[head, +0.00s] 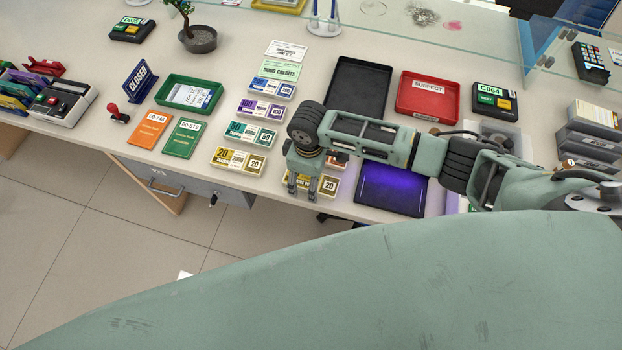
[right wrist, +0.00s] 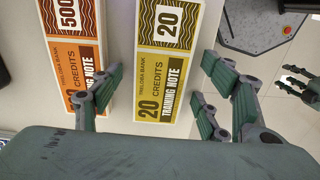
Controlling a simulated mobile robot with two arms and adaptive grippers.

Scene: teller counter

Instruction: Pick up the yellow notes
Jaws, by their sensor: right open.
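A bundle of yellow 20-credit notes (head: 330,187) lies near the counter's front edge, partly hidden by my right gripper (head: 302,188). In the right wrist view this yellow bundle (right wrist: 165,62) lies flat between the spread fingers of my right gripper (right wrist: 158,100). The gripper is open and holds nothing; its height above the counter is hard to judge. Another yellow 20 bundle (head: 238,161) lies to the left in the head view. My left gripper (right wrist: 298,84) shows only at the right edge of the right wrist view, away from the notes, fingers apart and empty.
An orange 500 bundle (right wrist: 80,45) lies close beside the yellow one, under one right finger in the picture. A purple-lit dark pad (head: 390,190) is to the right. Teal notes (head: 250,134), a green tray (head: 190,95) and a red SUSPECT tray (head: 428,97) are nearby.

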